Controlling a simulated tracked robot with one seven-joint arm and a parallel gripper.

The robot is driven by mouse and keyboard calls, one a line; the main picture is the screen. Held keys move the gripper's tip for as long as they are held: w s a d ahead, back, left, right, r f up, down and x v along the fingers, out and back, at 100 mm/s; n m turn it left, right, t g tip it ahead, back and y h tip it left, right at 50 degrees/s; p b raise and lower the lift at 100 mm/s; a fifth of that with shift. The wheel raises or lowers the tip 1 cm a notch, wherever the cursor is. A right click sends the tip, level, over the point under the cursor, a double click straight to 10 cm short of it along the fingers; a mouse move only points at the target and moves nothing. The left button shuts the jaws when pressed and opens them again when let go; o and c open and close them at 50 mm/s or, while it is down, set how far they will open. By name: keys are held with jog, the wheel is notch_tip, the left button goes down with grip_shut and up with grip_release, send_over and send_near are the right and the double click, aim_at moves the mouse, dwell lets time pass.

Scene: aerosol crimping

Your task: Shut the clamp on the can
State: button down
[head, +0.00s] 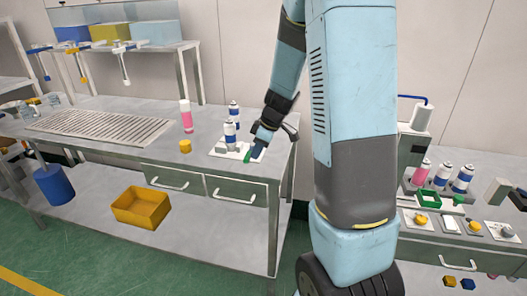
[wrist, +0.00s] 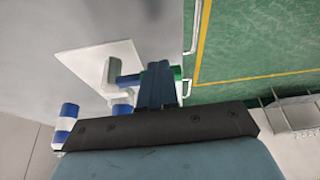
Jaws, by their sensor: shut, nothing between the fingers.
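The clamp (head: 222,147) is a small pale-grey fixture on a white plate (head: 217,154) near the right end of the bench. A can (head: 230,133) with a white and blue body stands upright at it. In the wrist view the clamp (wrist: 111,72) is left of my fingers, with a blue bar (wrist: 128,79) running toward them. A green end (wrist: 178,72) shows just right of the fingers. My gripper (head: 256,150) is shut and empty, low beside the clamp. The fingers (wrist: 157,72) overlap the bar in view; I cannot tell whether they touch it.
A second white-and-blue can (head: 234,111) stands behind. A pink can (head: 186,116) and a yellow part (head: 185,146) stand to the left. A slatted grate (head: 100,125) lies farther left. More cans (head: 462,179) and fixtures fill the right-hand bench. The bench's front edge is close.

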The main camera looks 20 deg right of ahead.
jog(key=shift+a, duration=0.15)
jog(key=shift+w+a, duration=0.3)
jog(key=shift+a, duration=0.2)
jog(key=shift+s, duration=0.1)
